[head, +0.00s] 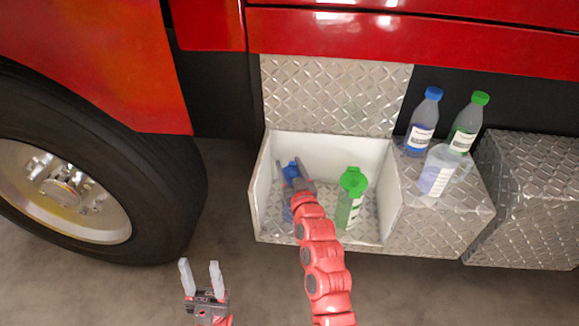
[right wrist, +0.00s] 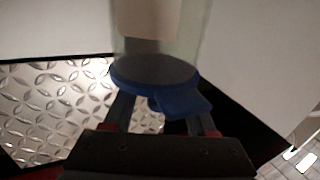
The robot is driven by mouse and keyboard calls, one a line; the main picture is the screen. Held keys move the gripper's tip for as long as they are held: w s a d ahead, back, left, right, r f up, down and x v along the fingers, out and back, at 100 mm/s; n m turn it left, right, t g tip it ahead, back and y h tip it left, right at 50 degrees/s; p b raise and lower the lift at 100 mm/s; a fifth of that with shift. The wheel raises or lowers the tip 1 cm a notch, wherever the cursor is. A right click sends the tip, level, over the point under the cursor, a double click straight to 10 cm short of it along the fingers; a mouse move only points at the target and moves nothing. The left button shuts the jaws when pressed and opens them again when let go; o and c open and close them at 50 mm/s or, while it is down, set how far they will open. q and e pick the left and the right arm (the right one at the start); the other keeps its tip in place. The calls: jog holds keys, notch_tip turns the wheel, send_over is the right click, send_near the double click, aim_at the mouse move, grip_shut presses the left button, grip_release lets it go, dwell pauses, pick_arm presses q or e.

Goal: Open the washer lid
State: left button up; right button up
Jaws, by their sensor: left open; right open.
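The washer lid is the blue cap (head: 290,171) inside the open bumper compartment, on a pale bottle (head: 287,214) mostly hidden by my right arm. In the right wrist view the lid (right wrist: 160,85) is a round disc with a dark face, a blue rim and a short tab. It lies against the clear bottle body (right wrist: 160,45); I cannot tell if it is fully seated. My right gripper (head: 293,176) is open at the lid, its fingers beside the tab; contact is unclear. My left gripper (head: 200,264) is open and empty, low in front of the truck.
A green-capped bottle (head: 348,205) stands right of the blue lid in the compartment (head: 258,185). A blue-capped bottle (head: 424,120), a green-capped bottle (head: 468,122) and a clear jug (head: 437,170) stand on the step at right. A large wheel (head: 150,190) is at left.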

grip_shut()
dwell(1.4)
